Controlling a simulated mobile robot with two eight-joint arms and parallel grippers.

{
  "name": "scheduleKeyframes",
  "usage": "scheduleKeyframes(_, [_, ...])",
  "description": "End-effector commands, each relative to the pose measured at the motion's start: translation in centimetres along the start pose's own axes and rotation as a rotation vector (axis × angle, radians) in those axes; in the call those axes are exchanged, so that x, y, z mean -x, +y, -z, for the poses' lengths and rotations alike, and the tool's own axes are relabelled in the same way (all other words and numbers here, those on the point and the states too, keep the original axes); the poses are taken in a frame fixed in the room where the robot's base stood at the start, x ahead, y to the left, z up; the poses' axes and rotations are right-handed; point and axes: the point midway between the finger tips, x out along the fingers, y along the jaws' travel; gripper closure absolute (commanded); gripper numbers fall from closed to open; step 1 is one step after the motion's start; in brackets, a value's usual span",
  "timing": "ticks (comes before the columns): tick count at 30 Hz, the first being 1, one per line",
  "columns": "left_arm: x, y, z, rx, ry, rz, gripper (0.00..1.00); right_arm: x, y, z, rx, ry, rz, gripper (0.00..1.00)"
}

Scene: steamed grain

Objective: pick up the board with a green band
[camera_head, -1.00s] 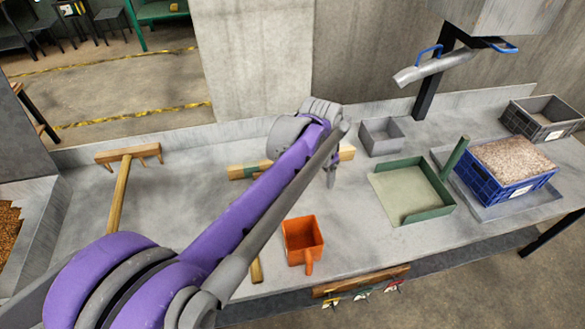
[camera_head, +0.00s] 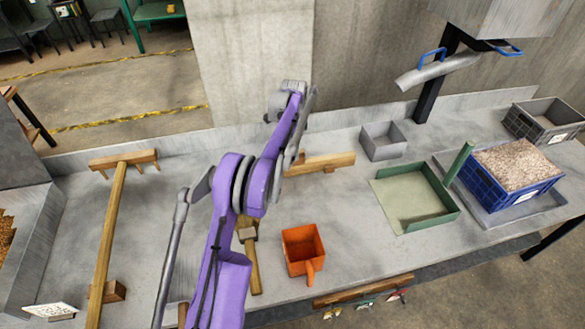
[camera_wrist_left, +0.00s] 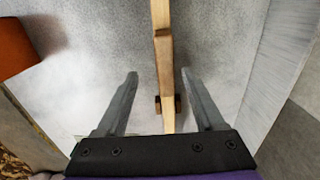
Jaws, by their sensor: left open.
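The wooden board (camera_head: 328,163) lies near the back of the grey worktop, partly behind my left arm. Its green band is hidden now. In the left wrist view a long wooden piece (camera_wrist_left: 165,60), which looks like this board, runs between my fingers with a small block under it. My left gripper (camera_wrist_left: 158,74) is open, one finger on each side of the wood, not closed on it. In the head view my purple left arm reaches over the board and hides much of the gripper. My right gripper is not in view.
An orange scoop (camera_head: 302,247) stands in front of the board, a wooden-handled tool (camera_head: 252,268) left of it. A wooden rake (camera_head: 112,220) lies left. A grey box (camera_head: 383,141), a green dustpan (camera_head: 447,213) and a blue grain crate (camera_head: 497,192) stand right.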

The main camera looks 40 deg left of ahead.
Motion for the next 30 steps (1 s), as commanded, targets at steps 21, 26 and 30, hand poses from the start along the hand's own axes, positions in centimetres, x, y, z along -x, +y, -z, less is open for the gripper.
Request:
scheduleKeyframes(21, [-6.5,-0.7,-0.2,0.001,0.0,0.001,0.3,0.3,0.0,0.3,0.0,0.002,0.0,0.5])
scheduleKeyframes(26, [-6.5,-0.7,-0.2,0.001,0.0,0.001,0.37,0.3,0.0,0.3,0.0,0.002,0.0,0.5])
scheduleKeyframes(30, [-6.5,-0.7,-0.2,0.001,0.0,0.001,0.62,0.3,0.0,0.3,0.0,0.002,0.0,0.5])
